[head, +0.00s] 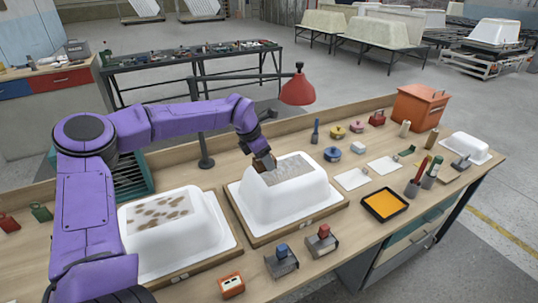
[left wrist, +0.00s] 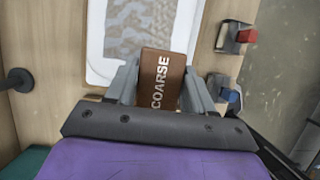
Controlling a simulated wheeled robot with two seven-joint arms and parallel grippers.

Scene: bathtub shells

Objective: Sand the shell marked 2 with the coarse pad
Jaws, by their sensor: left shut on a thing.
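My left gripper (head: 266,161) is shut on the coarse pad, a brown block lettered COARSE, which shows between the fingers in the left wrist view (left wrist: 162,78). It is at the top of the middle white shell (head: 270,207), at the left end of the grey, streaked patch. I cannot tell whether the pad touches the surface. The patch also shows in the left wrist view (left wrist: 138,25). Another white shell (head: 165,245) with brown blotches stands to the left. Both stand upside down on wooden-edged bases; their marks are too small to read. My right gripper is out of view.
A red lamp (head: 298,90) stands behind the middle shell. Blue-topped (head: 282,260) and red-topped (head: 320,243) blocks in holders stand in front. A yellow-orange tray (head: 385,205), white sheets, small pots and an orange box (head: 418,107) fill the bench's right side.

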